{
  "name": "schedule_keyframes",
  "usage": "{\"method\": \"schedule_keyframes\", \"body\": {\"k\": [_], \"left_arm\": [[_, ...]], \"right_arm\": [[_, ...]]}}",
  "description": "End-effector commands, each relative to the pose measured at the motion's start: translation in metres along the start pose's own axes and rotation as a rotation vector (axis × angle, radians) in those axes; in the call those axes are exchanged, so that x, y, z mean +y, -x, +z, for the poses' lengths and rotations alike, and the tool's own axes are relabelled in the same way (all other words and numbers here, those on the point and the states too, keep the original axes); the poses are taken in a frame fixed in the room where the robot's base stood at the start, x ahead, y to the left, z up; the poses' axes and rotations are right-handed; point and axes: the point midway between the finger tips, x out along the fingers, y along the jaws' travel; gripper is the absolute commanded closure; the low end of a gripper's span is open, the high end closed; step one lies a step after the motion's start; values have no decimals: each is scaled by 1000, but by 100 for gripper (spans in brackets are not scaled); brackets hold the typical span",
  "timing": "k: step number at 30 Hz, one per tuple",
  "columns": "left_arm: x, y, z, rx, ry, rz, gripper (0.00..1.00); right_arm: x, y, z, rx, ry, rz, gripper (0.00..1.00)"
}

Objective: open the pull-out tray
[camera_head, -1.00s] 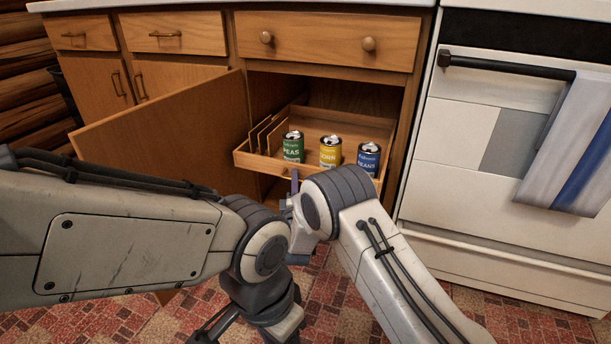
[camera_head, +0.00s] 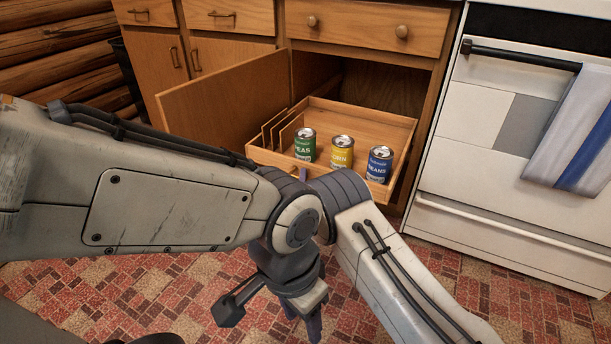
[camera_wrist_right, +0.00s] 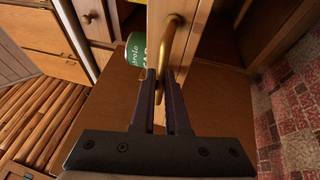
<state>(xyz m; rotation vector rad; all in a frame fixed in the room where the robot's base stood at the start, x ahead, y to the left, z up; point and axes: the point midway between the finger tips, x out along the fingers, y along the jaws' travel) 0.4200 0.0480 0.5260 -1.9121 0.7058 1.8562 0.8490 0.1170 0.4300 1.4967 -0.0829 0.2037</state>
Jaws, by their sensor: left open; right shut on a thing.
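The pull-out tray (camera_head: 350,114) is a light wooden tray sticking well out of the open lower cabinet. It carries a green peas can (camera_head: 305,146), a yellow corn can (camera_head: 341,152) and a blue beans can (camera_head: 380,164), all upright. In the right wrist view my right gripper (camera_wrist_right: 160,78) is shut on the brass handle (camera_wrist_right: 173,38) of the tray front (camera_wrist_right: 196,48). In the head view that gripper is mostly hidden behind my arm links. My left gripper (camera_head: 272,316) is open and empty, hanging low over the floor, apart from the tray.
The cabinet door (camera_head: 215,112) stands open left of the tray. A white stove (camera_head: 490,165) with a hanging towel (camera_head: 572,140) is on the right. A drawer (camera_head: 360,27) is above the opening.

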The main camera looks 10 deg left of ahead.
Motion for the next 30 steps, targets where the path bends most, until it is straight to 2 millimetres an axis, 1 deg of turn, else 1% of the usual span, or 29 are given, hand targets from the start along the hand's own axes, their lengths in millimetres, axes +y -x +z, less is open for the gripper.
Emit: {"method": "schedule_keyframes", "body": {"k": [1,11,12,22,26,29,30], "left_arm": [[0,0,0,0,0,0,50],[0,0,0,0,0,0,50],[0,0,0,0,0,0,50],[0,2,0,0,0,0,50],[1,12,-1,0,0,0,50],[2,26,-1,0,0,0,50],[2,33,-2,0,0,0,50]], "right_arm": [[0,1,-3,6,0,0,100],[0,1,-4,6,0,0,100],[0,1,-4,5,0,0,75],[2,0,-2,2,-1,0,75],[16,-2,-2,2,-1,1,75],[36,-6,0,2,-2,2,75],[47,-8,0,2,-2,5,75]]}}
